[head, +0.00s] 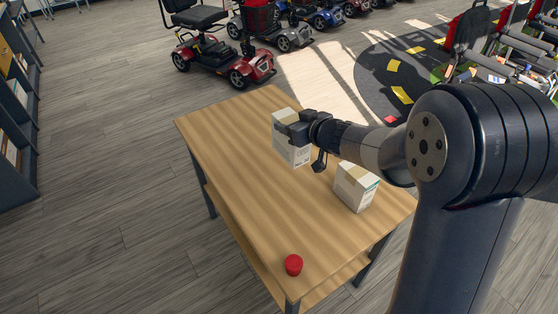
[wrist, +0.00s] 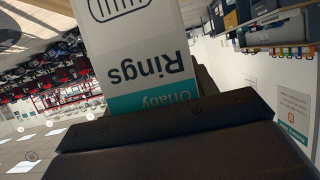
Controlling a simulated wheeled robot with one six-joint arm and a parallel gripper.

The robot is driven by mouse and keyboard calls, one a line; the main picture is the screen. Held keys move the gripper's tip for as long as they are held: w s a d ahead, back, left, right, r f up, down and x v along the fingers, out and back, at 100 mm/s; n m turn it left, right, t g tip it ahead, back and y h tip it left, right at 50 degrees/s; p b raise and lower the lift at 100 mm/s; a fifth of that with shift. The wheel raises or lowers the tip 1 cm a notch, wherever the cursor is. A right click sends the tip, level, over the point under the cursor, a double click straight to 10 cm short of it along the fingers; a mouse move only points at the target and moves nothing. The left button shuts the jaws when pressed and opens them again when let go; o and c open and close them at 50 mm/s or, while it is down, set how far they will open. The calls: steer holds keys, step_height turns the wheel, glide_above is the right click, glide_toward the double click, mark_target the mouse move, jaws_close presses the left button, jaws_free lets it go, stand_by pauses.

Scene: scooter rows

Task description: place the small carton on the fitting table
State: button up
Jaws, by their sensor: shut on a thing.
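My gripper (head: 298,130) is shut on a white carton (head: 290,153) with a tan top, over the far part of the wooden fitting table (head: 235,150). The carton looks upright; I cannot tell whether its base touches the tabletop or hangs just above it. In the wrist view the carton (wrist: 145,50) shows upside-down lettering, "Rings", and a teal band, with the dark gripper (wrist: 165,128) across its lower part.
A second white carton (head: 354,188) with a tan top stands on the table, to the right and nearer. A small red round object (head: 293,265) sits near the front corner. The table's left and middle are bare. Mobility scooters (head: 225,55) stand beyond, shelves (head: 18,110) at left.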

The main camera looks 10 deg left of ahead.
mark_target(292, 156)
step_height(292, 156, down, 3)
steer(key=shift+r+b, duration=0.15)
steer(key=shift+b, duration=0.65)
step_height(292, 156, down, 10)
steer(key=b, duration=0.4)
steer(key=shift+r, duration=0.25)
steer(key=shift+f, duration=0.15)
steer(key=o, duration=1.4)
steer(key=shift+o, duration=0.2)
steer(key=shift+s+d+r, duration=0.15)
steer(key=shift+d+r, duration=0.05)
steer(key=shift+r, duration=0.05)
steer(key=p+v, duration=0.1)
steer(key=v, duration=1)
steer(key=shift+s+d+p, duration=0.15)
steer(key=shift+d+p, duration=0.05)
steer(key=shift+p, duration=0.15)
